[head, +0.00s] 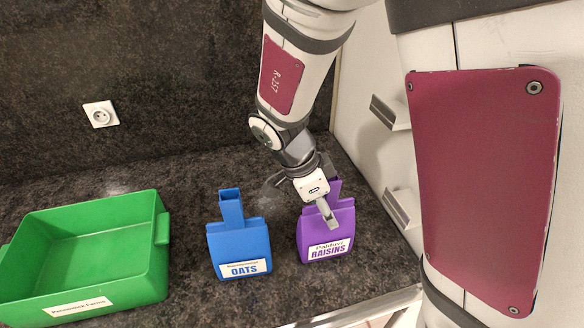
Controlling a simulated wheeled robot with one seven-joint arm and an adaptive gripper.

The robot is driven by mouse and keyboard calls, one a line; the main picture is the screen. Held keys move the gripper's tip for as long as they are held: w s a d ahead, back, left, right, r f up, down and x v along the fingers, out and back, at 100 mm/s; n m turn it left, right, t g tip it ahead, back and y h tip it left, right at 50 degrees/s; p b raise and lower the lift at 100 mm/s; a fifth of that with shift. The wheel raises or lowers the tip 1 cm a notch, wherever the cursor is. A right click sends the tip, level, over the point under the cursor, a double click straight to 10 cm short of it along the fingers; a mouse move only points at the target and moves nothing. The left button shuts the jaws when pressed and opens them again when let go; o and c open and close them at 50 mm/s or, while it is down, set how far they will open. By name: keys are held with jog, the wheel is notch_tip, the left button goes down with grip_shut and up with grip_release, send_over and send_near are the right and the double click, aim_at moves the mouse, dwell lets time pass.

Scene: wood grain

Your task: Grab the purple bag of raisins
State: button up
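The purple raisins bag (326,239) stands upright on the dark counter, with a white label reading RAISINS on its front and a narrow neck at the top. My gripper (325,212) is at the upper part of the bag, overlapping its neck and top edge in the head view. One light grey fingertip shows in front of the bag. Part of the bag's neck is hidden behind my gripper.
A blue oats bag (239,248) stands just left of the raisins bag, with a small gap between. An empty green bin (152,273) sits further left. A white wall or cabinet side with metal brackets (400,207) is close on the right. The counter's front edge is below.

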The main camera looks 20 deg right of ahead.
jog(key=shift+c, duration=0.6)
grip_shut()
